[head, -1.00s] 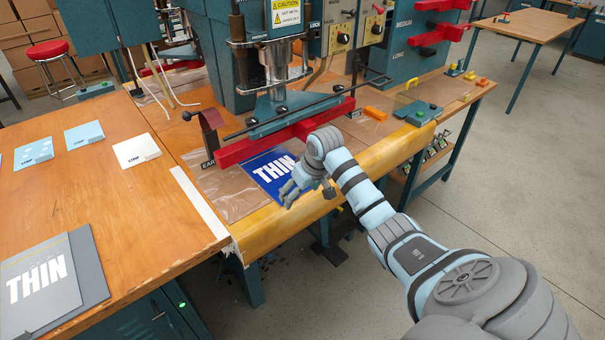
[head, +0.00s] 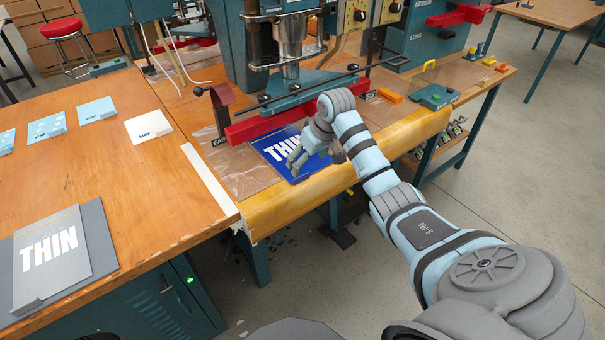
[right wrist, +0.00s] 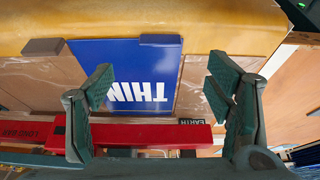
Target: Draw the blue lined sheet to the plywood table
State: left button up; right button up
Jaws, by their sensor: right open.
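The blue sheet (head: 268,143) with white THIN lettering lies flat on the press bench, in front of the red bar. The plywood table (head: 140,190) is at left. My left gripper is not in view.
A grey THIN sheet (head: 50,250) on a darker board lies on the plywood table's near left. Several strip cards, one white (head: 148,127), lie at its back. The table's middle is clear. The red press bar (head: 262,127) stands just behind the blue sheet.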

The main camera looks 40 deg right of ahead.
aim_at(301, 176)
jog(key=b+x, duration=0.2)
jog(key=x, duration=0.6)
jog(key=shift+w+f+b, duration=0.15)
jog(key=shift+f+b, duration=0.15)
jog(key=c, duration=1.3)
jog(key=shift+a, duration=0.1)
